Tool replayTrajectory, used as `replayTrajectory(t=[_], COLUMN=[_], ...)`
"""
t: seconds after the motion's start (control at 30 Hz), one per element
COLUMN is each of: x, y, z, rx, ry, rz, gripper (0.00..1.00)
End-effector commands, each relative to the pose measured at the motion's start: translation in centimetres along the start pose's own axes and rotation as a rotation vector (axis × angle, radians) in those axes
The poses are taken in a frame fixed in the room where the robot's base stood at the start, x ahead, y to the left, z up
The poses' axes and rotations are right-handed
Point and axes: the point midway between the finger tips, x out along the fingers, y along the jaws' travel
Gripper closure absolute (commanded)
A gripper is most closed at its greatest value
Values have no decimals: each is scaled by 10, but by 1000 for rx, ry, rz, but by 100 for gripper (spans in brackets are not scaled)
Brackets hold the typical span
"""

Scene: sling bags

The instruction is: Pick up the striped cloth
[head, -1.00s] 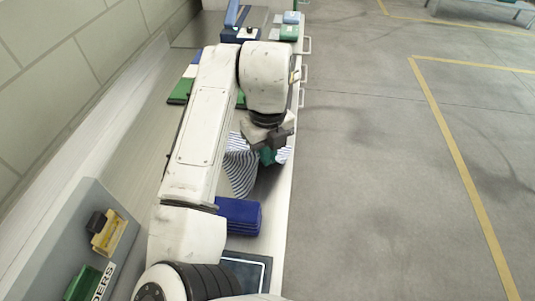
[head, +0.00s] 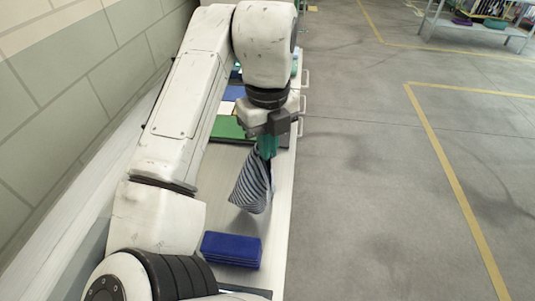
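The striped cloth (head: 252,185), with dark and pale stripes, hangs from my gripper (head: 267,148) in the head view. It is bunched at the top and drapes down to a point over the bench top. My gripper's teal fingers are closed on its upper end. The fingertips are partly covered by the cloth. A shadow lies on the bench below it, and the cloth appears to be clear of the surface.
A stack of folded blue cloths (head: 231,248) lies on the bench just below the striped cloth. A green item (head: 228,128) lies flat farther back, partly behind my arm. The wall (head: 70,95) runs along the left. Open floor (head: 370,200) is to the right.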

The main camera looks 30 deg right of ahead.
Motion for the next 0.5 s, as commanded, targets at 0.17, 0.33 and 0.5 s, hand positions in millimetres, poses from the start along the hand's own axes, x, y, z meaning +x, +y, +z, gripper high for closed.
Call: replayTrajectory(t=[0.17,0.33,0.5], x=[-41,-73,-83], y=[0,0,0], z=[1,1,0], rx=[1,-1,0], ry=[-6,-4,-1], rz=[5,3,1], gripper=[100,100,100])
